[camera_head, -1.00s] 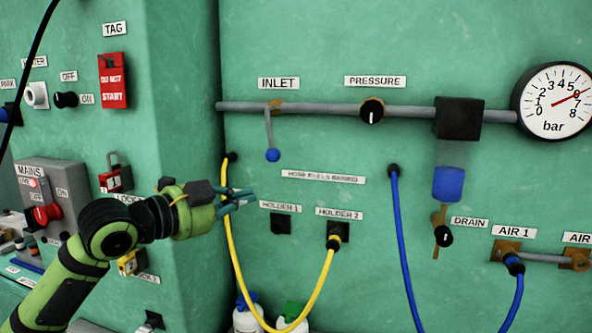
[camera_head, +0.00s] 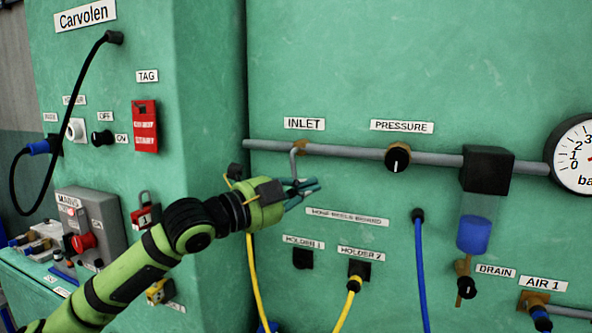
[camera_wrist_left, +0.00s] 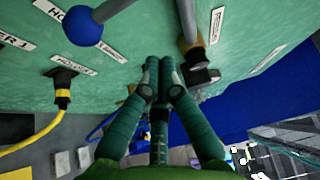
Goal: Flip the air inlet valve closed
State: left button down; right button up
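The inlet valve (camera_head: 301,150) sits on the grey pipe under the INLET label (camera_head: 304,124). Its thin grey lever (camera_head: 293,163) hangs down from the pipe, and its lower end is largely hidden by my left gripper (camera_head: 316,186) in the head view. In the wrist view the lever's blue ball (camera_wrist_left: 83,25) is at the upper left, outside and apart from my left fingers (camera_wrist_left: 160,62). Those fingers converge at the tips with nothing visible between them. My right gripper is not in view.
The pressure knob (camera_head: 398,157) is right of the valve on the pipe (camera_head: 345,150). Holder 1 (camera_head: 303,258) and holder 2 (camera_head: 359,270) are below, with a yellow hose (camera_head: 346,304) at holder 2. A blue hose (camera_head: 421,265) hangs farther right. A green wall corner stands at left.

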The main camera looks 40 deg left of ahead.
pick_arm(q)
jog(key=a, duration=0.1)
jog(key=w+a+p, duration=0.1)
jog(key=a+p, duration=0.1)
jog(key=shift+w+a+f, duration=0.15)
jog(key=shift+w+f, duration=0.1)
jog(key=shift+w, duration=0.1)
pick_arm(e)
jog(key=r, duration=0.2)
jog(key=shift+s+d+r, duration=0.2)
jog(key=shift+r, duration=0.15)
pick_arm(q)
jog(key=shift+s+a+b, duration=0.2)
jog(key=shift+a+b, duration=0.6)
jog(key=shift+b, duration=0.35)
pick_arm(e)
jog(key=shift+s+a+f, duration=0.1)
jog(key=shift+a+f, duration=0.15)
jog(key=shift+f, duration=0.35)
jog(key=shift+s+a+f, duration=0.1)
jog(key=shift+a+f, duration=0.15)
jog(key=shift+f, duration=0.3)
